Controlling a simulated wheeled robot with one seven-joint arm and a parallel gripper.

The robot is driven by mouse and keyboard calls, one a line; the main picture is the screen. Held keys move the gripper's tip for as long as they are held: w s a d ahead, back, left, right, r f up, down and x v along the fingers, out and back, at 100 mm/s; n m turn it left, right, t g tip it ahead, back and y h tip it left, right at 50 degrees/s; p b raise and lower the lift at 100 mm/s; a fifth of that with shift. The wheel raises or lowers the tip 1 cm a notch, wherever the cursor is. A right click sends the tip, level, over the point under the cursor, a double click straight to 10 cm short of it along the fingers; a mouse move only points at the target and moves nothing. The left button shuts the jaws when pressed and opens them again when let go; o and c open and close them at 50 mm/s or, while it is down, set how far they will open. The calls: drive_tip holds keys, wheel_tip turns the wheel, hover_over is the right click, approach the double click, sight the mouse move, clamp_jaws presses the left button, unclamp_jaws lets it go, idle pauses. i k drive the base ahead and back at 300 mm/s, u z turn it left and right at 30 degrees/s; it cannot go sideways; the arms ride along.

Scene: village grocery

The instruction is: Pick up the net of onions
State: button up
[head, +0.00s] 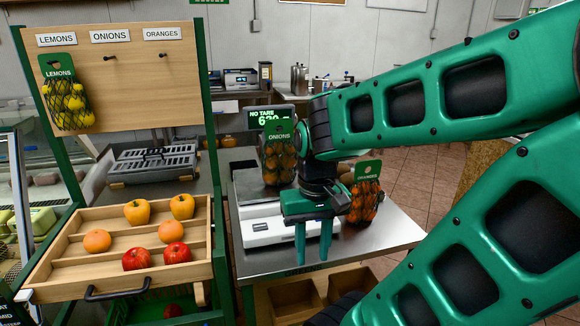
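The net of onions (277,163), with a green ONIONS header card, stands upright on the scale (262,225) on the metal counter. My arm's wrist covers part of its right side. My gripper (312,258) points down in front of the scale, lower in the picture and to the right of the onions. Its two green fingers are apart with nothing seen between them, and it is not touching the onion net.
A net of oranges (365,200) stands just right of my gripper. A net of lemons (67,104) hangs on the peg board (130,75); the ONIONS and ORANGES pegs are empty. A wooden tray (75,272) holds peppers and fruit at left. The counter's right part (395,225) is clear.

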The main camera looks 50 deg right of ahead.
sight(273, 173)
drive_tip(key=u, duration=0.05)
drive_tip(key=k, duration=1.55)
drive_tip(key=z, duration=0.9)
drive_tip(key=i, duration=1.2)
drive_tip(key=z, duration=0.1)
